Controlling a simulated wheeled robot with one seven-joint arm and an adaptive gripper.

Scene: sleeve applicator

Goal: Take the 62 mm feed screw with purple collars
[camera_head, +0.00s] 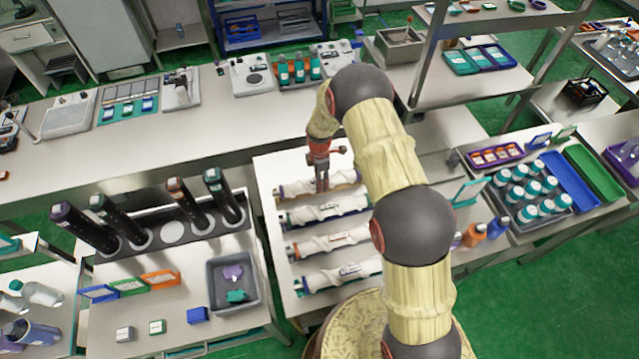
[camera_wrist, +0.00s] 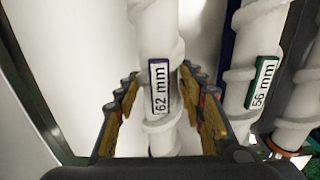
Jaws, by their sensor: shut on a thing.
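The 62 mm feed screw with purple collars (camera_wrist: 158,45) is a white spiral rod with a purple-edged label reading "62 mm". In the head view (camera_head: 345,178) it lies at the far end of a row of feed screws on a white table, partly hidden by my arm. My gripper (camera_wrist: 158,112) has a finger on each side of the screw, around its labelled middle, and is shut on it. In the head view my gripper (camera_head: 320,183) reaches down onto this screw. I cannot tell whether the screw is clear of its rest.
The green-labelled 56 mm screw (camera_wrist: 262,75) lies close beside it. An orange-collared screw (camera_head: 330,241) and a teal-collared screw (camera_head: 340,275) lie nearer. A grey tray (camera_head: 250,262) and a rack of dark cylinders (camera_head: 190,213) stand to the left. A long steel bench (camera_head: 170,140) runs behind.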

